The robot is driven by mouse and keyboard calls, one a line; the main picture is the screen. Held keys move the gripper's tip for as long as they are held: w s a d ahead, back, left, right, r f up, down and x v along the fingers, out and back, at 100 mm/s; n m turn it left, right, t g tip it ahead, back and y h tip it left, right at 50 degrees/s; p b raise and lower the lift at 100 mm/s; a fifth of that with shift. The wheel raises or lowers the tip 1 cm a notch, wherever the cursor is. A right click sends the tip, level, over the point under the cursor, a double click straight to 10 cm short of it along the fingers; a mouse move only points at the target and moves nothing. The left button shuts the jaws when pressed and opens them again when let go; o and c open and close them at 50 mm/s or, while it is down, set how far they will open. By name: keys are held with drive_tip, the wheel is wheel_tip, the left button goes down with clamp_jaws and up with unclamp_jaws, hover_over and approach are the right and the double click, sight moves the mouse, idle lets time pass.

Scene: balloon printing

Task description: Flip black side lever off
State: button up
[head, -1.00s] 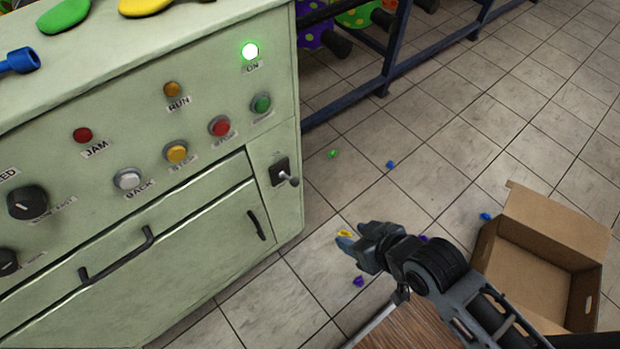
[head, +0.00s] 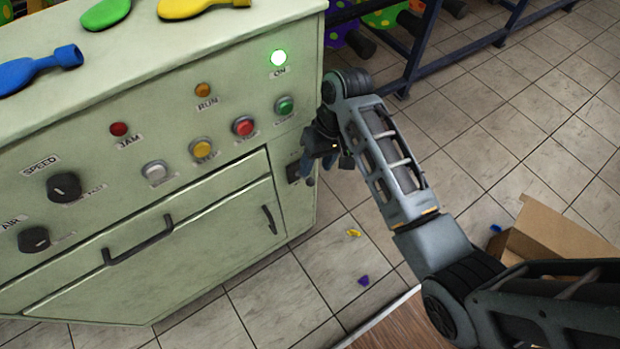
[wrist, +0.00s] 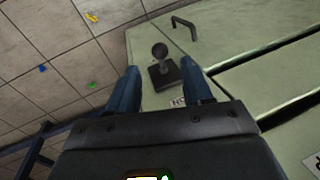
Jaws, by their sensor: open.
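The black side lever (wrist: 160,52) stands out from its dark base plate (wrist: 166,76) on the pale green machine, in the wrist view. In the head view the edge of its plate (head: 292,172) shows and the lever itself is hidden behind my gripper. My gripper (head: 309,172) is at the machine's right front edge. In the wrist view its two blue fingers (wrist: 160,72) are apart, one on each side of the lever and plate. I see no finger touching the lever. The green ON lamp (head: 278,58) is lit.
The machine's front (head: 110,225) carries several buttons and knobs and a drawer handle (head: 138,241). A small black handle (head: 269,219) sits below the lever. A dark rack (head: 400,75) is behind my arm. A cardboard box (head: 555,235) and small scraps lie on the tiled floor.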

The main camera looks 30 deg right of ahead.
sight(311, 178)
drive_tip(key=x, duration=0.7)
drive_tip(key=shift+f, duration=0.3)
clamp_jaws()
idle(0.4)
